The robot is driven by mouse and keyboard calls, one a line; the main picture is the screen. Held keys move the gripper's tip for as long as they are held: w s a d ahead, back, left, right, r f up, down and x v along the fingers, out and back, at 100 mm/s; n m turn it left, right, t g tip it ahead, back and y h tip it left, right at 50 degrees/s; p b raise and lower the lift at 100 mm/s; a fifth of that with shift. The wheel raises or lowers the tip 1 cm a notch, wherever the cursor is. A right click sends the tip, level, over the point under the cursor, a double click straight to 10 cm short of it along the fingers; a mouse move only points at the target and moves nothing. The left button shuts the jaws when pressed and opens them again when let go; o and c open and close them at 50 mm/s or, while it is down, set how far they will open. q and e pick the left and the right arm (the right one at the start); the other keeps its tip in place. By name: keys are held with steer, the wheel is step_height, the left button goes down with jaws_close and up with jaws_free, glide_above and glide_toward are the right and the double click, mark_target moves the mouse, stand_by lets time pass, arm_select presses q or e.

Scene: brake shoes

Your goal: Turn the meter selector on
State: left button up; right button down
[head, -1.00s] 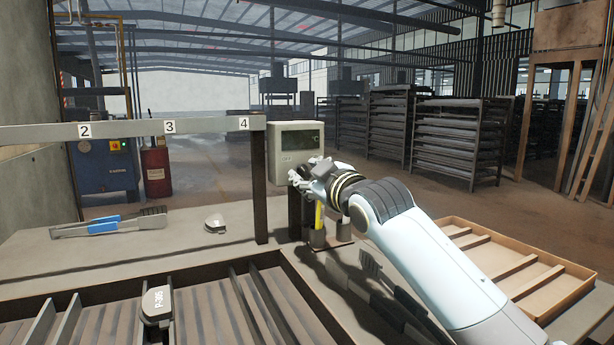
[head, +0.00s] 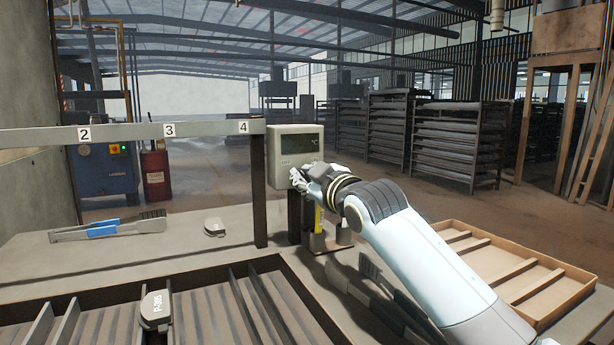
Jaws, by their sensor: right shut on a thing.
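The meter (head: 296,143) is a light grey box with a dark screen, beside the post at the end of the numbered rail. A small "°C"-like mark shows on the screen. My right gripper (head: 297,178) is at the lower front of the meter, shut on the selector, which the fingers hide. My left gripper is not in view.
A tool with a yellow handle (head: 318,218) stands in a holder just below my right gripper. A slotted rack holds another shoe (head: 156,308). A wooden tray (head: 560,306) is at right.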

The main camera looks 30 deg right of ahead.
arm_select(q)
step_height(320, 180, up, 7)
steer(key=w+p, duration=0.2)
steer(key=p, duration=0.5)
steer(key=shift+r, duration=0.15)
arm_select(e)
steer(key=shift+d+m, duration=0.2)
steer(key=shift+m, duration=3.75)
steer(key=shift+d+m, duration=0.15)
steer(key=shift+m, duration=3.8)
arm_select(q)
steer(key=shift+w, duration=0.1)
arm_select(e)
steer(key=c, duration=1.4)
jaws_free()
steer(key=shift+s, duration=0.1)
steer(key=s, duration=1.2)
steer(key=shift+a, duration=0.35)
